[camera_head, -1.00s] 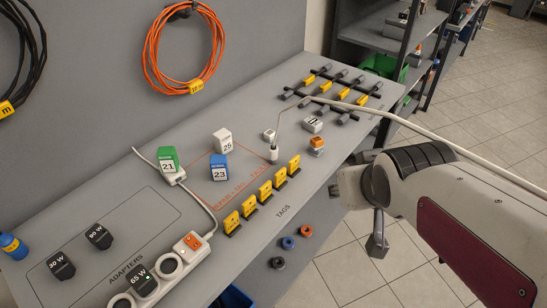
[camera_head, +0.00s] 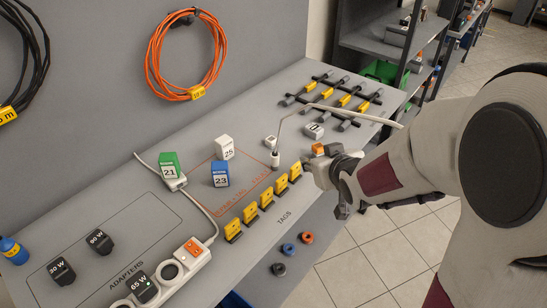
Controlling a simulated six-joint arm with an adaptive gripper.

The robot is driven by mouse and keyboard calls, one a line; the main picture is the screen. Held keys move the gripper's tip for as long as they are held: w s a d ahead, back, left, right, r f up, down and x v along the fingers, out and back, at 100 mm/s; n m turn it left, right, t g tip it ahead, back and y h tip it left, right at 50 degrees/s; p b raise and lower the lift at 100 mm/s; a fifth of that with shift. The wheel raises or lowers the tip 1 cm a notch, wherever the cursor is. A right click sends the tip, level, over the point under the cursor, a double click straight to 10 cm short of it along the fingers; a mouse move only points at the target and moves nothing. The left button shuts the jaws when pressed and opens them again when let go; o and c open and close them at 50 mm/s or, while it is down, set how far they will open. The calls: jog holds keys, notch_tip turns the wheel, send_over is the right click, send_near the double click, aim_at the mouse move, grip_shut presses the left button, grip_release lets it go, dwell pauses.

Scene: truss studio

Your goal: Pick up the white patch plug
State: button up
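A white block marked 25 (camera_head: 224,147) stands on the grey bench, behind a blue block marked 23 (camera_head: 220,174). A green-topped block marked 21 (camera_head: 171,167) is to its left. A small white cylinder (camera_head: 275,159) stands upright to the right, with a thin bent stem above it. I cannot tell for sure which white piece is the patch plug; the block marked 25 looks like one of a coloured set. My gripper (camera_head: 334,192) is over the bench's front edge, right of the white pieces and apart from them. Its fingers are small and partly hidden, so their opening is unclear.
A row of yellow tags (camera_head: 265,200) lines the front edge. A white power strip (camera_head: 172,272) lies front left. A small orange-topped block (camera_head: 318,150) is close to my gripper. A rack with yellow-marked bars (camera_head: 333,97) stands at the back right. A pale cable (camera_head: 365,115) arches over the bench.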

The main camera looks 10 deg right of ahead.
aim_at(276, 157)
jog(key=shift+w+a+f+n+t+y, duration=0.25)
jog(key=shift+w+a+f+y, duration=0.3)
jog(key=shift+w+a+f, duration=0.5)
jog(key=shift+w+a+f+n+t+y, duration=0.25)
jog(key=shift+w+a+f+y, duration=0.4)
jog(key=shift+f, duration=0.8)
jog(key=shift+w+a+f+n+t+y, duration=0.1)
jog(key=shift+w+a+f+t+y, duration=0.3)
jog(key=shift+w+a+f, duration=0.65)
jog(key=shift+s+d+f, duration=0.15)
jog(key=shift+d+f, duration=0.05)
jog(key=shift+d, duration=0.05)
jog(key=shift+x, duration=3.35)
jog(key=shift+a, duration=0.1)
jog(key=shift+f, duration=0.1)
jog(key=shift+a+x, duration=0.25)
jog(key=shift+x, duration=2.2)
